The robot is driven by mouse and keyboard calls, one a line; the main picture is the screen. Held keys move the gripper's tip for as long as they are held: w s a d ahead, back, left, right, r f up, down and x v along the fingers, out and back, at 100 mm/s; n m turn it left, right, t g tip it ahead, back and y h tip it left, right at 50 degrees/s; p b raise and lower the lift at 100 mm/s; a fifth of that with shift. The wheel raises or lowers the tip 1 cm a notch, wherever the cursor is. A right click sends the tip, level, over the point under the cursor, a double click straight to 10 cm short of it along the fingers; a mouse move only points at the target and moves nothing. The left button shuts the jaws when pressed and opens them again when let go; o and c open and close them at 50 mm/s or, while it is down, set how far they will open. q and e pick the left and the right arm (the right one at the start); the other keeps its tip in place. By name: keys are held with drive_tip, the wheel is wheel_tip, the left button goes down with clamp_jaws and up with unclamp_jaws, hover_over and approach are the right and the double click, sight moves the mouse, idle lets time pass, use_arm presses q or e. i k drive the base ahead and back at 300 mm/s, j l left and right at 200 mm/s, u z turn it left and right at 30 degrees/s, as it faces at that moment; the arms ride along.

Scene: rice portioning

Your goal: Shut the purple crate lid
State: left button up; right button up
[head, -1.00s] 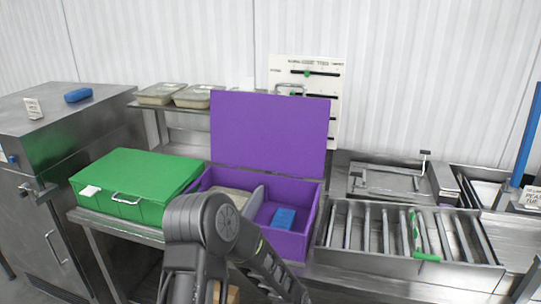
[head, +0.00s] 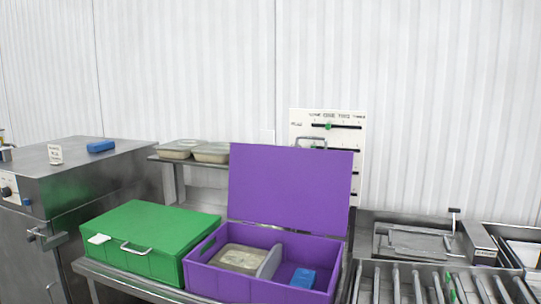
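The purple crate (head: 210,281) stands in the middle of the head view, on a metal table. Its purple lid (head: 291,186) stands open, upright at the back edge of the crate, with a handle showing at the top. A grey divider (head: 270,262) splits the inside. A covered tray (head: 238,259) lies in the left compartment and a blue block (head: 303,278) in the right one. The crate's lower front is cut off by the picture's bottom edge. Neither of my grippers is in view.
A closed green crate (head: 150,235) stands close on the left. A metal cabinet (head: 60,180) is at far left. Behind are a shelf with two trays (head: 211,152) and a white board with sliders (head: 345,125). A metal roller rack (head: 440,285) stands close on the right.

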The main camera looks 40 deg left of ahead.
sight(308, 190)
drive_tip(key=j+u, duration=0.15)
drive_tip(key=u, duration=0.3)
drive_tip(key=i+j+u, duration=0.1)
drive_tip(key=u, duration=0.35)
drive_tip(key=i, duration=0.05)
